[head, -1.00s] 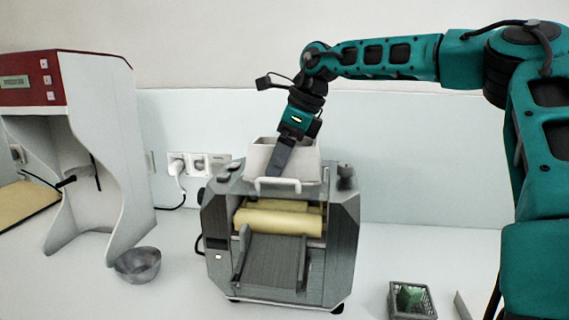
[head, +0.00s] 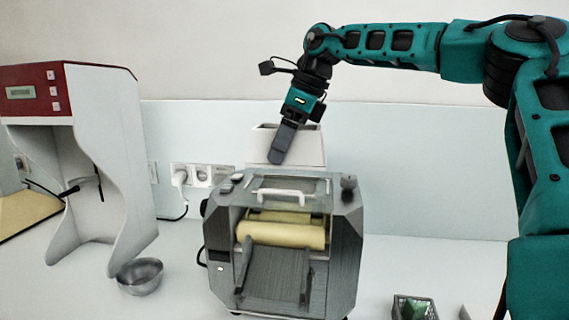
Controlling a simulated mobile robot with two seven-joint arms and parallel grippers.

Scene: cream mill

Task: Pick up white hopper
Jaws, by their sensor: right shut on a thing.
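The white hopper (head: 308,150) is a box with an open top, at the top rear of the grey mill (head: 341,250). My right gripper (head: 280,158) comes down from above and is shut on the hopper's wall, with one dark finger showing in front of it. The hopper's lower edge is hidden behind the mill's top, so I cannot tell whether it touches the mill. A white handle (head: 283,193) lies across the top front of the mill, above the cream rollers (head: 280,233). My left gripper is not in view.
A red and white machine (head: 100,150) stands at the left, with a grey metal bowl (head: 140,276) beside its foot. A small basket with a green thing (head: 415,308) is at the lower right. Wall sockets (head: 202,175) are behind. The white table right of the mill is mostly clear.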

